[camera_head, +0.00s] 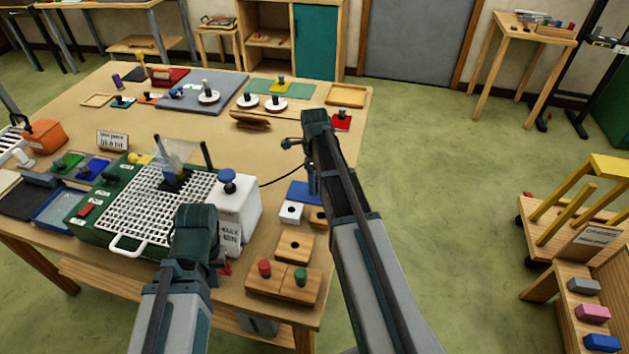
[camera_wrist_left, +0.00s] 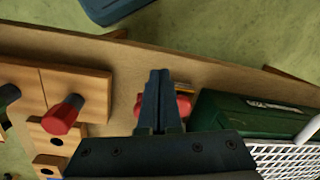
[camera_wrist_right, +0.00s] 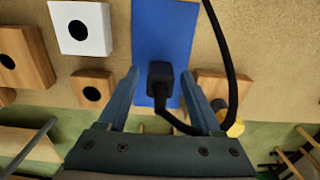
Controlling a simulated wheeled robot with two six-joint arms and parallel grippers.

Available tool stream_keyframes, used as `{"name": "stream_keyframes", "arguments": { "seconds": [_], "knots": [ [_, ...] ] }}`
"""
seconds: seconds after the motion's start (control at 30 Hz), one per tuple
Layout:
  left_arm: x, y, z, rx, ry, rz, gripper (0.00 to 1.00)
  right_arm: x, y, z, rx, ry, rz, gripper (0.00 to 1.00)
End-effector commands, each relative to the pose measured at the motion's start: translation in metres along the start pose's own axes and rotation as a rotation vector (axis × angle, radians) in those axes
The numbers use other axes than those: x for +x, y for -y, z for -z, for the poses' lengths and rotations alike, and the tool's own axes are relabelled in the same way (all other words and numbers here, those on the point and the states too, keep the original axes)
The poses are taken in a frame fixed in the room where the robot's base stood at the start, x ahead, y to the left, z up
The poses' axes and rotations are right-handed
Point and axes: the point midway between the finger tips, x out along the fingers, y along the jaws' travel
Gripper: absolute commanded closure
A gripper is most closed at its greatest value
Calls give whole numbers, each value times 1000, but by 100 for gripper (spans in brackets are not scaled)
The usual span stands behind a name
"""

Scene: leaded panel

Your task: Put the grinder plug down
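The black grinder plug (camera_wrist_right: 160,78) is over the blue pad (camera_wrist_right: 175,28) in the right wrist view; I cannot tell for sure whether it touches the pad. My right gripper (camera_wrist_right: 162,85) is open around the plug, with a gap on both sides. A black cable (camera_wrist_right: 232,75) curves from the plug. In the head view the blue pad (camera_head: 300,190) lies below my right gripper (camera_head: 313,180), and the plug cannot be made out. My left gripper (camera_wrist_left: 158,85) is shut and appears empty, near a red object (camera_wrist_left: 183,106) beside the green grinder base (camera_wrist_left: 245,115).
A white block with a hole (camera_head: 291,212) and wooden holed blocks (camera_head: 294,246) stand near the blue pad. A wooden block with red and green knobs (camera_head: 284,284) is at the front edge. The white box with a blue knob (camera_head: 236,205) stands between my arms.

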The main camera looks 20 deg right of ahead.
Motion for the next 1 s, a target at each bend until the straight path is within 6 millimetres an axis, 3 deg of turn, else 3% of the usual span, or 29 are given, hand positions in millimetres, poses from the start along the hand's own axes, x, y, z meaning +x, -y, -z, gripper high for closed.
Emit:
{"name": "stream_keyframes", "arguments": {
  "seconds": [0.27,0.47,1.0],
  "knots": [
    [-3,0,0,0,0,0,100,-3,0,0,0,0,0,33],
    [-18,2,-1,0,0,0,100,-18,0,0,0,0,0,33],
    [-97,9,-6,0,0,0,100,-97,0,0,0,0,0,33]
  ]
}}
